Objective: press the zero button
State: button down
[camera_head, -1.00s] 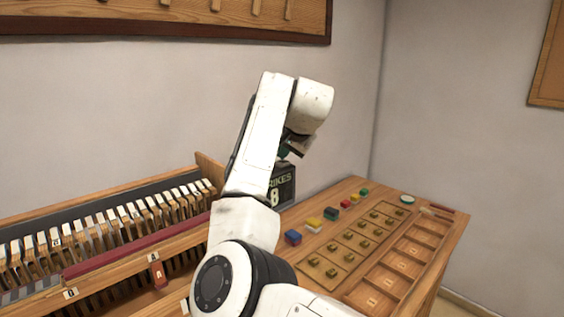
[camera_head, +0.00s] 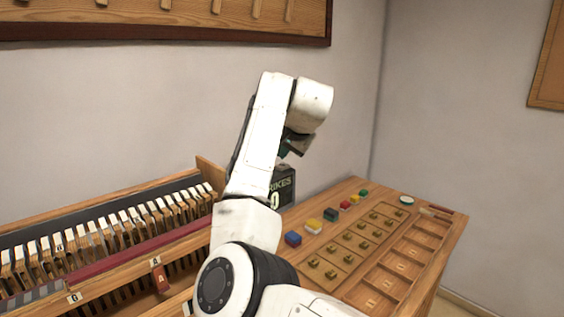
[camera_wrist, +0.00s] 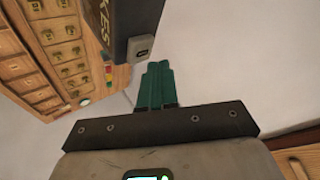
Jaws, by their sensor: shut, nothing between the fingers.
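A dark counter box marked STRIKES (camera_head: 283,188) stands behind my arm in the head view and shows a 0; its left part is hidden. In the wrist view the box (camera_wrist: 112,22) appears at the top, with a small grey button (camera_wrist: 140,48) on its side bearing a dark label too small to read. My gripper (camera_wrist: 160,66) has teal fingers that are shut and empty. Their tips lie just below and right of the button in the picture; I cannot tell whether they touch. In the head view the fingers are mostly hidden behind the wrist.
An opened piano keyboard (camera_head: 100,243) lies to the left. Wall corner stands close behind.

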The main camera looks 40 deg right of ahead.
aim_at(284, 166)
jog(key=shift+r, duration=0.15)
notch_tip(284, 166, up, 5)
jog(key=p, duration=0.4)
jog(key=shift+s+f, duration=0.1)
jog(key=shift+f, duration=0.1)
dwell(0.9)
